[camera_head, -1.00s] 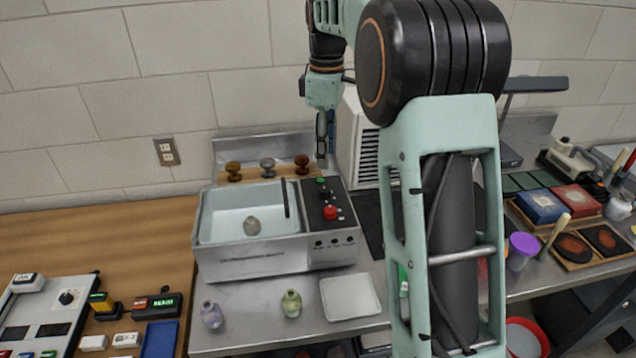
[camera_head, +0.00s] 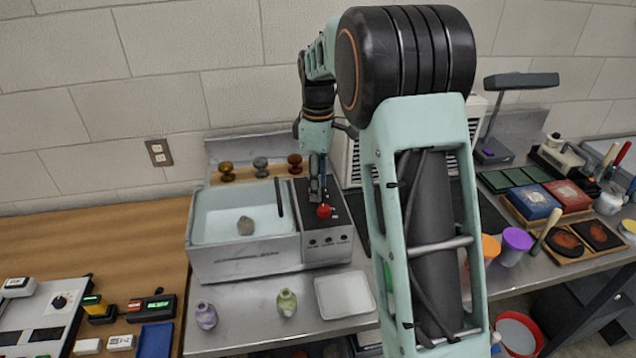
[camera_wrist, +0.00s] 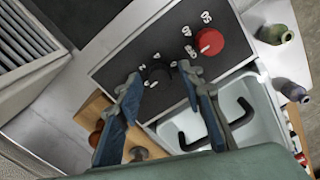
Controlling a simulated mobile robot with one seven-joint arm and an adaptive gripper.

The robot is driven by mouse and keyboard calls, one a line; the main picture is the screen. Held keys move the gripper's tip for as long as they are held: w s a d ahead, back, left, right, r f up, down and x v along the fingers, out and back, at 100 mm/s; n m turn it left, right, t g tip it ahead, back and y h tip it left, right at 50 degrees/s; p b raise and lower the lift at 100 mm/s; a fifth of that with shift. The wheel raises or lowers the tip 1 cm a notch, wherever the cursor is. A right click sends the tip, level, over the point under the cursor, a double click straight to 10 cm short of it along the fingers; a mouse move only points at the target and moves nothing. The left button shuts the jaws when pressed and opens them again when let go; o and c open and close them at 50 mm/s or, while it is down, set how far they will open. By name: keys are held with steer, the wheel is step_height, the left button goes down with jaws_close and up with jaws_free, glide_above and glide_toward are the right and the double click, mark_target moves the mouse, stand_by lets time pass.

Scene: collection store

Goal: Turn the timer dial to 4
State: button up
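The grey wash unit has a black control panel (camera_head: 332,222) on its right side. A red round knob (camera_wrist: 207,41) with pale number marks around it shows in the wrist view, and also in the head view (camera_head: 324,211). A smaller black dial (camera_wrist: 160,72) with pale marks sits beside it. Which of the two is the timer dial, and its setting, I cannot tell. My gripper (camera_wrist: 160,75) is open over the panel, one finger on each side of the black dial in the picture. Contact is unclear. In the head view my gripper (camera_head: 316,193) hides the black dial.
Two small vases (camera_head: 206,315) (camera_head: 287,302) and a white tray (camera_head: 345,295) stand in front. A vented white box is behind.

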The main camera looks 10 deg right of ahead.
jaws_close()
steer(key=shift+m, duration=0.4)
steer(key=m+p, duration=0.1)
steer(key=m, duration=0.3)
steer(key=shift+m, duration=0.3)
steer(key=m+p, duration=0.1)
steer(key=m, duration=0.4)
steer(key=m+p, duration=0.1)
steer(key=m, duration=0.5)
steer(key=shift+m, duration=0.4)
steer(key=m+p, duration=0.1)
steer(key=m, duration=0.5)
steer(key=shift+m, duration=0.3)
